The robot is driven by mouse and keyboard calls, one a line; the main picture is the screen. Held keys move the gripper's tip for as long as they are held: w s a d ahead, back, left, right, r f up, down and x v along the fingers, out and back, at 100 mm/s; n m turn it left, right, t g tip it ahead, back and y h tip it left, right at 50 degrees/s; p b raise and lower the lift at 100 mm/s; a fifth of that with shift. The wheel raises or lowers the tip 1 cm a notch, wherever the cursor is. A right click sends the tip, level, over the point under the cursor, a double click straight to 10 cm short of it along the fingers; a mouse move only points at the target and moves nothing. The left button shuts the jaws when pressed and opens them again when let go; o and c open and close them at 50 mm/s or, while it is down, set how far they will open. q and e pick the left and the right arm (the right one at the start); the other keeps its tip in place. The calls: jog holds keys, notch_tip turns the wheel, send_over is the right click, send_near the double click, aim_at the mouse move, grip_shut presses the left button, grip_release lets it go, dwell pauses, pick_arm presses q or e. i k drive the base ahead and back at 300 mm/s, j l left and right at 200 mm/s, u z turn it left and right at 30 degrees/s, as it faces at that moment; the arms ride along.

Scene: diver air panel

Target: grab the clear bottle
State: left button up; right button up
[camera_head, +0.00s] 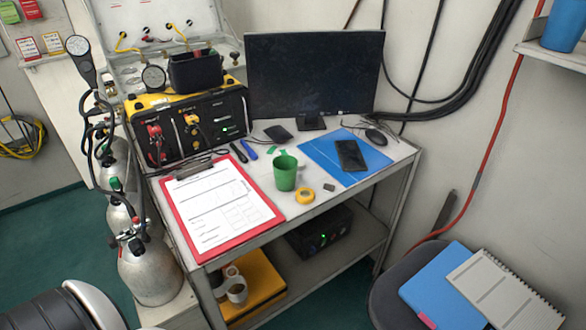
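I see no clear bottle in the head view. A green cup (285,173) stands on the worktable (325,208), right of a red clipboard (223,207) with a printed form. Neither of my grippers shows in this view. A dark and white rounded part at the bottom left corner is cut off, and I cannot tell what it is.
A yellow and black air panel (188,125), a monitor (312,75), a yellow tape roll (305,196) and a blue mat (330,149) crowd the tabletop. Metal cylinders (149,272) stand left. A chair (385,300) holding a blue folder (445,288) is at lower right.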

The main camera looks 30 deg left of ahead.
aim_at(236, 284)
jog(key=k+j+u, duration=0.1)
jog(key=u, duration=0.3)
jog(key=j+u, duration=0.15)
jog(key=u, duration=0.3)
jog(key=k+j+u, duration=0.1)
jog(key=u, duration=0.3)
jog(key=j, duration=0.1)
